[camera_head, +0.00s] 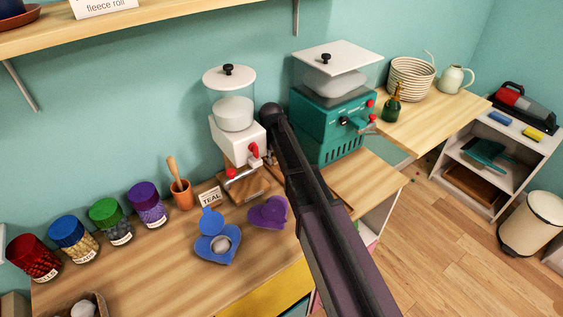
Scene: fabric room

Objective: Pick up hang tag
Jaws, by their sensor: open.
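No hang tag can be made out for certain. A small white card reading "TEAL" (210,196) stands on the wooden counter behind a blue heart-shaped piece; I cannot tell whether it is a hang tag. My dark arm crosses the middle of the view from the lower right up to the machines. My gripper is not visible. The arm hides part of the counter and the space between the two machines.
On the counter (150,268) are an open blue heart-shaped box (217,248), a purple heart (268,212), several lidded jars (110,222) and a terracotta pot (181,195). A white machine (238,140) and a teal machine (325,120) stand behind. The counter's front is mostly clear.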

